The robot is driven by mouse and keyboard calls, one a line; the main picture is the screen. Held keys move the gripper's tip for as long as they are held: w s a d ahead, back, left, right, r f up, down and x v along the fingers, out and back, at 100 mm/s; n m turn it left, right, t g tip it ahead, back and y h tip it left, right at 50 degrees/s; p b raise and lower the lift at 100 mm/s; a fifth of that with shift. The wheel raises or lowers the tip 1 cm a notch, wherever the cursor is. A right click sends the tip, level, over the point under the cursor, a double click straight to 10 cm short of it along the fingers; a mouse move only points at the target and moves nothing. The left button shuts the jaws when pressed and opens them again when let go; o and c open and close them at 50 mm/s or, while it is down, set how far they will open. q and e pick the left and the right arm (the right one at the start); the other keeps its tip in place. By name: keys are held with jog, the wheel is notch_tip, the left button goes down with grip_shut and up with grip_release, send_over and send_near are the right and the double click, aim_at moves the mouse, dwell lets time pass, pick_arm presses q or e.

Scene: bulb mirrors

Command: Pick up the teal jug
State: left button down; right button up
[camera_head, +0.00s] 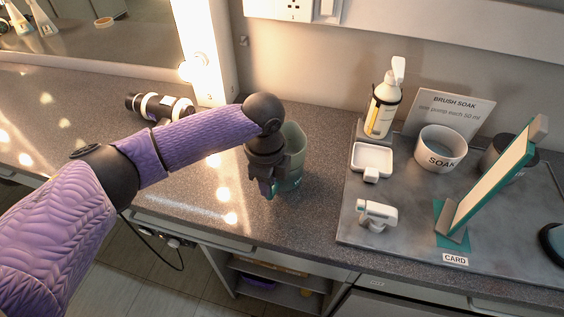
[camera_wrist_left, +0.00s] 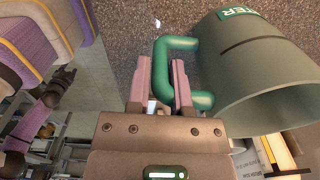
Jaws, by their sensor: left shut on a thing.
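The teal jug (camera_head: 294,151) stands on the speckled counter, partly hidden behind my left gripper (camera_head: 268,190). In the left wrist view the jug (camera_wrist_left: 262,75) lies to the right, with its open mouth toward the lower right and a green label near its far end. Its green handle (camera_wrist_left: 180,44) reaches between the pads of my left gripper (camera_wrist_left: 163,85), which is shut on it. In the head view I cannot tell whether the jug touches the counter.
A black and white cylinder (camera_head: 160,106) lies at the left by the mirror. The counter's front edge is close to the jug.

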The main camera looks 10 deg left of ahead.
dwell(0.7)
dwell(0.7)
pick_arm(q)
notch_tip(320, 180, up, 9)
jog(key=p, duration=0.3)
jog(key=shift+r, duration=0.55)
